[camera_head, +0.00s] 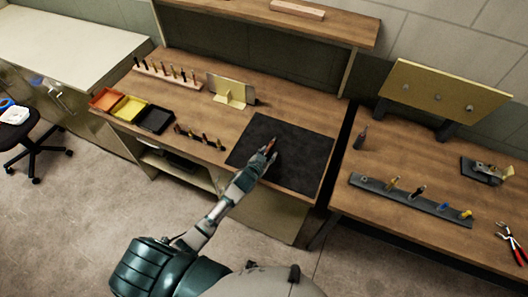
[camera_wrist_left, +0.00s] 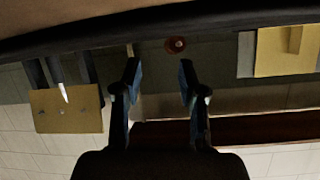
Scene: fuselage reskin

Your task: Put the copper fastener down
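My left gripper (camera_head: 268,152) is low over the black mat (camera_head: 300,160) on the middle bench. In the left wrist view, the picture is upside down and the two fingers (camera_wrist_left: 158,72) stand apart with nothing clamped between them. A small round copper-red piece, which looks like the copper fastener (camera_wrist_left: 175,44), shows just past the fingertips, close to the dark edge of the mat. In the head view, a small reddish bit shows at the fingertips, partly hidden by the gripper. Whether the fastener touches a finger cannot be told. My right gripper is in neither view.
Orange, yellow and black bins (camera_head: 129,108) stand left of the mat, with a row of small fasteners (camera_head: 200,138) between. A yellow bracket (camera_head: 230,90) stands behind. The right bench holds a fastener strip (camera_head: 410,199), a yellow panel (camera_head: 440,92) and red pliers (camera_head: 514,246). Most of the mat is clear.

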